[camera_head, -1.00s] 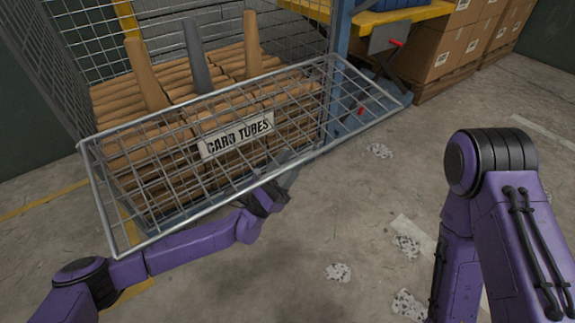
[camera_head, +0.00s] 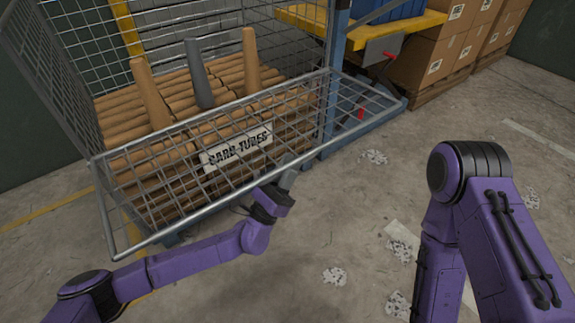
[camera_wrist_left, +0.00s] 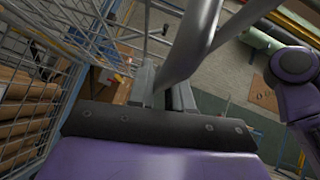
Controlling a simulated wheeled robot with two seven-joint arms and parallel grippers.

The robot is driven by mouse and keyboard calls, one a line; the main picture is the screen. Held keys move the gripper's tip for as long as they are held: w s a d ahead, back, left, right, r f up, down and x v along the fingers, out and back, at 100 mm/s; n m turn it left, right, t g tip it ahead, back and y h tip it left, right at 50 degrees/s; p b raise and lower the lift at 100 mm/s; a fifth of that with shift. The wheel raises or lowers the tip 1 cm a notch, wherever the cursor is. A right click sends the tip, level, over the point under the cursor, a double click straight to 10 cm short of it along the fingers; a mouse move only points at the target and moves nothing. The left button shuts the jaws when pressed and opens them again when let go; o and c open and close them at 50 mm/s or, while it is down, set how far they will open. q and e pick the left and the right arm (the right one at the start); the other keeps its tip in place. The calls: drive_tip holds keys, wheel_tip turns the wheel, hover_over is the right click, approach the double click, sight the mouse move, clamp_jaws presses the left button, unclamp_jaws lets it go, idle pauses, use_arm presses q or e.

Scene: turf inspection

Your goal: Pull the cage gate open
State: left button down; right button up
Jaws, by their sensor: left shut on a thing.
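The cage gate (camera_head: 113,235) is a grey wire-mesh panel in a tubular frame at the cage's front. It leans outward over the floor. A white "CARD TUBES" sign (camera_head: 237,148) is on its mesh. My left gripper (camera_head: 287,180) is at the gate's lower, near rail, right of its middle, and is shut on it. In the left wrist view the left gripper's fingers (camera_wrist_left: 163,92) close around the grey rail (camera_wrist_left: 192,45), which hides part of them. My right arm is at the right, but its gripper is out of view.
Brown card tubes (camera_head: 112,105) lie stacked in the cage, with several upright ones. A blue post (camera_head: 337,45) and a yellow-edged bench (camera_head: 410,25) stand right of it. Cardboard boxes (camera_head: 425,60) are at back right. The concrete floor in front is mostly clear.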

use_arm(q)
drive_tip(key=c, duration=1.1)
unclamp_jaws()
drive_tip(key=shift+c, duration=0.2)
drive_tip(key=w+a+b+v, duration=0.1)
drive_tip(key=b+v, duration=0.4)
drive_tip(key=v, duration=1.7)
drive_tip(key=shift+w+a+f+b, duration=0.15)
drive_tip(key=shift+a+f+b, duration=0.05)
drive_tip(key=shift+f+b, duration=0.25)
use_arm(e)
drive_tip(key=s+d+f+n+g+y, duration=0.1)
drive_tip(key=s+f+n+g, duration=0.2)
drive_tip(key=s+n+g, duration=0.1)
drive_tip(key=shift+s+f, duration=0.25)
drive_tip(key=shift+s, duration=0.4)
drive_tip(key=shift+f, duration=0.15)
